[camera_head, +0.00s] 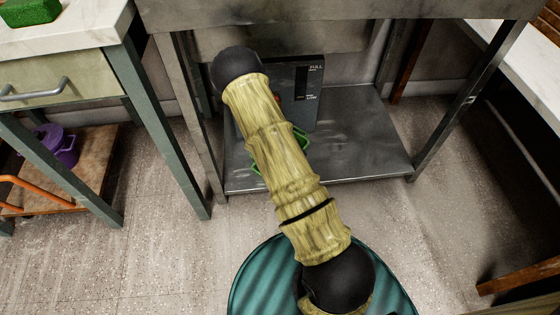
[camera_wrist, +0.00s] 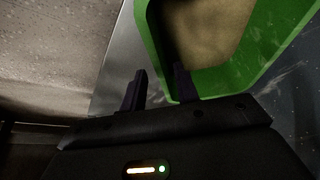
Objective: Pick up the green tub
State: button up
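The green tub (camera_wrist: 272,42) fills the upper right of the wrist view, with a brownish inside. In the head view only bits of the green tub (camera_head: 301,137) show on either side of my arm, on the lower metal shelf (camera_head: 372,145). My gripper (camera_wrist: 160,67) is open at the tub's wall. In the wrist view one dark finger is left of the wall, outside the tub, and the other overlaps the wall's inner side. Whether either finger touches the wall cannot be told. The gripper is hidden behind my arm in the head view.
A dark panel with white lettering (camera_head: 310,75) stands at the back of the shelf. Table legs (camera_head: 468,100) frame the shelf on both sides. At left, a purple pot (camera_head: 62,148) sits on a low wooden shelf. A green block (camera_head: 28,12) lies on the counter above.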

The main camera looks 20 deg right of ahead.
jog(key=shift+w+d+f, duration=0.1)
jog(key=shift+d+f, duration=0.15)
jog(key=shift+f, duration=0.35)
jog(key=shift+f, duration=0.1)
jog(key=b+x, duration=0.3)
jog(key=shift+w+a+b, duration=0.15)
jog(key=shift+a+b, duration=0.05)
jog(key=shift+b, duration=0.1)
jog(key=shift+b+x, duration=0.8)
jog(key=shift+x, duration=0.3)
jog(key=shift+c, duration=0.2)
grip_shut()
